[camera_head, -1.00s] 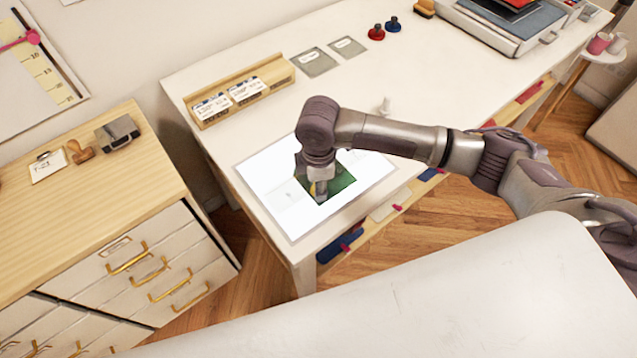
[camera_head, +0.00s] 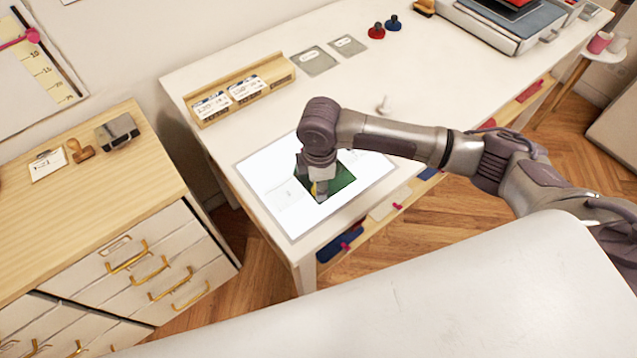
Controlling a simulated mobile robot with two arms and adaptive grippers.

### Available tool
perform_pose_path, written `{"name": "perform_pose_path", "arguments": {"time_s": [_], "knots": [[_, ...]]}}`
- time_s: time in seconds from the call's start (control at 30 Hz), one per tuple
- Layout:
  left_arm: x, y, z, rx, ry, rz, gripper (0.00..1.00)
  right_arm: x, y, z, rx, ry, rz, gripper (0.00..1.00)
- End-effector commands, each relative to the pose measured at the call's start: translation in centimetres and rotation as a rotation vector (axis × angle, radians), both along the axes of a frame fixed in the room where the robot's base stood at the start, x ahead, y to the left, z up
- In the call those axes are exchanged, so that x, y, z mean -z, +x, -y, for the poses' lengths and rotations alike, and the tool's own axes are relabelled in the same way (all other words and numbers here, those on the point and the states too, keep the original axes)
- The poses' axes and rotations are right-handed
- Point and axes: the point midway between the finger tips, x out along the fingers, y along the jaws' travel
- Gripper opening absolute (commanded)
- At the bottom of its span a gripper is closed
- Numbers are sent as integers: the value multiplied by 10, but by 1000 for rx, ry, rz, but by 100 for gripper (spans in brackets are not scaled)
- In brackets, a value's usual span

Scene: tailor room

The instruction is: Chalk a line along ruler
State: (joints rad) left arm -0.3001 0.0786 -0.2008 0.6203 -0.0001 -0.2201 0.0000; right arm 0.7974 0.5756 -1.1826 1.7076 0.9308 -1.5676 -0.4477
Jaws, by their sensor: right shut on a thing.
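My right gripper (camera_head: 318,190) points down over a dark green piece (camera_head: 341,180) that lies on a bright white panel (camera_head: 277,204) on the white table. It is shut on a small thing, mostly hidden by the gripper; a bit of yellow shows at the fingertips. Whether this is the chalk, and whether its tip touches the green piece, I cannot tell. I cannot make out a ruler or a chalk line on the green piece; the gripper and wrist cover part of it. My left gripper is not in view.
A wooden holder with cards (camera_head: 240,92) stands at the table's back left. Two grey squares (camera_head: 315,60), a red knob (camera_head: 376,31) and a blue knob (camera_head: 393,23) lie farther back. A small pale item (camera_head: 383,105) stands behind my forearm. A wooden drawer cabinet (camera_head: 100,225) is at left.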

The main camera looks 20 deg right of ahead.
Motion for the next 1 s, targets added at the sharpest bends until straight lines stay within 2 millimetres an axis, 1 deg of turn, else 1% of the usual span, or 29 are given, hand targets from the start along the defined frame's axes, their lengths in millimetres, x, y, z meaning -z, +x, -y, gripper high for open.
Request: {"name": "perform_pose_path", "arguments": {"time_s": [0.23, 0.6, 1.0], "knots": [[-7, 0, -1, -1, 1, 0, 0, -1, 3, 11, 2, -2, 0, 13], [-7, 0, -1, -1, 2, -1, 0, 0, 4, 12, 1, -1, 0, 13], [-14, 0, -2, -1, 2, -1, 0, 1, 8, 25, 2, -2, -1, 13]]}}
